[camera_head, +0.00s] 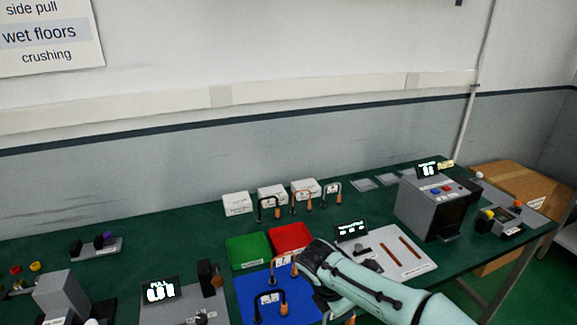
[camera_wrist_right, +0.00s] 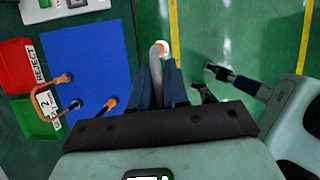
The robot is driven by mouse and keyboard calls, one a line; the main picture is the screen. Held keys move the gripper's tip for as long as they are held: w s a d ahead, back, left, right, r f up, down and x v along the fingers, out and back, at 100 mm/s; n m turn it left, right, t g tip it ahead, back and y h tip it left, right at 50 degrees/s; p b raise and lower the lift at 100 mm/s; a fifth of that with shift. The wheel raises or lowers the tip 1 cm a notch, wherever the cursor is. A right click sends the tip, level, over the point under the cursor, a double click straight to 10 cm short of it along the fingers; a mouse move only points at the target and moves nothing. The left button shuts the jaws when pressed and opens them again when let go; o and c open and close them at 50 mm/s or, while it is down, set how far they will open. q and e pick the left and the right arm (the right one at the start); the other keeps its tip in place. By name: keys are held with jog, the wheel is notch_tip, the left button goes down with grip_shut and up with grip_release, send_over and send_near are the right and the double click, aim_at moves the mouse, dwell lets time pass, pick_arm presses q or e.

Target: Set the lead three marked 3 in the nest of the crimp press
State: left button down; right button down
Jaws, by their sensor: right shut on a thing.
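My right gripper (camera_wrist_right: 158,88) is shut on a grey lead (camera_wrist_right: 155,62) with a white and orange end, held over the floor beyond the bench edge. No number shows on it. In the head view my right forearm hides most of the gripper. An orange lead with a card marked 2 (camera_wrist_right: 45,104) lies at the edge of the blue mat (camera_wrist_right: 85,60). A black lead with orange ends (camera_head: 268,297) is on the mat. A dark jointed part that looks like my left gripper (camera_wrist_right: 232,80) is partly hidden in the wrist view. I cannot tell which machine is the crimp press.
Green (camera_head: 247,252) and red (camera_head: 291,238) bins stand behind the mat. A PULL display (camera_head: 160,291) and a grey machine (camera_head: 62,296) are at the left. A slotted white panel (camera_head: 405,262) and grey box machine (camera_head: 420,210) are at the right. White boxes (camera_head: 237,204) line the back.

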jog(key=f+m+g, duration=0.1)
jog(key=f+m, duration=0.1)
jog(key=m, duration=0.1)
jog(key=d+f+m+g, duration=0.1)
jog(key=f+m, duration=0.2)
jog(key=d+f+m+g, duration=0.1)
jog(key=f+m, duration=0.2)
jog(key=shift+w+d+f+g, duration=0.1)
jog(key=shift+d+f+g, duration=0.1)
jog(key=shift+g, duration=0.1)
notch_tip(320, 180, down, 10)
jog(key=s+d+m+g+y, duration=0.2)
jog(key=m+y, duration=0.2)
jog(key=m, duration=0.9)
jog(key=shift+d+r+m+g, duration=0.15)
jog(key=shift+d+m+g, duration=0.15)
jog(key=shift+m, duration=0.1)
jog(key=shift+a, duration=0.1)
